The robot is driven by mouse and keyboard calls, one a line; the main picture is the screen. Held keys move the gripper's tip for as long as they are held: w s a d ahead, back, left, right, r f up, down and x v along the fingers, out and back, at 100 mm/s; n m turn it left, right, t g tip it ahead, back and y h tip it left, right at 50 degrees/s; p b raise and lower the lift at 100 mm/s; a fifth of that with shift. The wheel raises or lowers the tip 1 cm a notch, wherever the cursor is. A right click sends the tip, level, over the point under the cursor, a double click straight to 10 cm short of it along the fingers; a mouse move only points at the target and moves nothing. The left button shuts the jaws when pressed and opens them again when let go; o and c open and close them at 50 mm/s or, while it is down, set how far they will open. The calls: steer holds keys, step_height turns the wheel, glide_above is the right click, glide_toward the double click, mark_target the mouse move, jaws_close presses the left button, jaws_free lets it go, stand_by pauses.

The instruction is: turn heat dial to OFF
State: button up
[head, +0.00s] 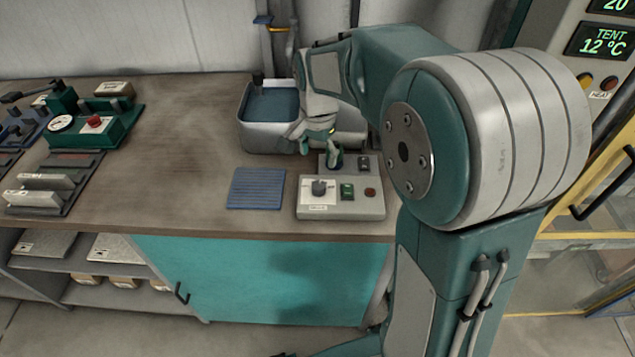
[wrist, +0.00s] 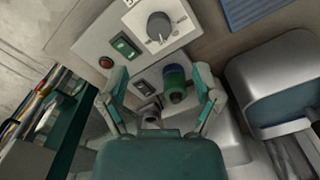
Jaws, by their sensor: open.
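A dark round dial (head: 319,187) with a marked scale sits on the pale control box (head: 345,210); its label is too small to read. It also shows in the wrist view (wrist: 159,26), where its exact setting is not legible. My gripper (head: 322,138) is over the back of the bench, behind the control box and apart from the dial. In the wrist view my open gripper (wrist: 163,80) has a finger on each side of a small green and blue item (wrist: 175,84); I cannot tell whether they touch it. The dial lies beyond the fingertips.
A green rocker switch (head: 347,191) and a red button (head: 370,192) are beside the dial. A blue ribbed mat (head: 257,188) lies left of the box. A metal basin (head: 264,143) stands behind.

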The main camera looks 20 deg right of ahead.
mark_target(318, 185)
step_height(318, 185, down, 9)
steer(key=shift+f, duration=0.15)
jaws_close()
